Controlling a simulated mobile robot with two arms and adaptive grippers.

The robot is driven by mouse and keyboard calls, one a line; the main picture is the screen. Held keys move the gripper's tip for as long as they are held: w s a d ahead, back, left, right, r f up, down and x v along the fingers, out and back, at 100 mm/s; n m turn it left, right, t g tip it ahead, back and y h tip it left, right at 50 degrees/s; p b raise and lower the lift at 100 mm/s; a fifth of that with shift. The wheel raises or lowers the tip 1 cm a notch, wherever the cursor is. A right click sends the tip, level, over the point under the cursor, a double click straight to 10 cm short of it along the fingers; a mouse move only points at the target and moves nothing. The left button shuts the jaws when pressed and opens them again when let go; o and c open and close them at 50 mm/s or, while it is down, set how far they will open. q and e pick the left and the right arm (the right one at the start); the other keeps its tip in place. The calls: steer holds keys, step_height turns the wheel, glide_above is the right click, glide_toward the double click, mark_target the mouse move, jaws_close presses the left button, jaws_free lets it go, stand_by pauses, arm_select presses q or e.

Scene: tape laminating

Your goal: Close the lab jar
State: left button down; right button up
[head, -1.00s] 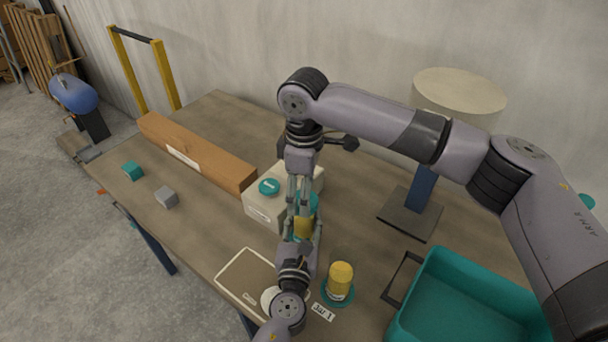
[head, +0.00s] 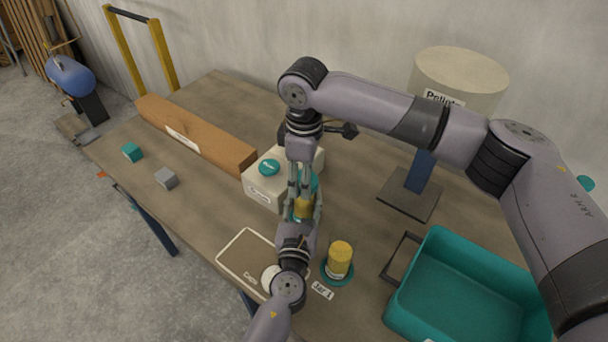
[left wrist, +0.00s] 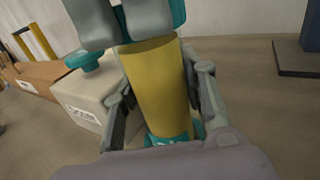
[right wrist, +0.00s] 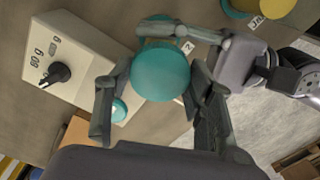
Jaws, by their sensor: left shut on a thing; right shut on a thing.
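A yellow jar (left wrist: 155,85) with a teal base stands upright between the fingers of my left gripper (left wrist: 162,100), which is shut on it. It also shows in the head view (head: 304,209), partly hidden by the grippers. A round teal lid (right wrist: 161,72) is at the jar's top. My right gripper (head: 300,183) comes down from above and is shut on the lid. In the left wrist view the lid appears to meet the jar's top; I cannot tell how tightly it sits.
A second yellow jar (head: 340,257) stands on a teal coaster by a "Jar 1" label (head: 322,290). A pale box (head: 260,192) with a teal button is behind my grippers.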

steer(key=c, duration=0.5)
steer(key=o, duration=1.4)
steer(key=shift+r, duration=0.1)
arm_select(q)
steer(key=c, duration=0.9)
jaws_free()
arm_select(e)
step_height(320, 180, up, 12)
arm_select(q)
steer(key=s, duration=0.4)
steer(key=s+a, duration=0.1)
steer(key=s, duration=0.7)
steer(key=shift+a, duration=0.25)
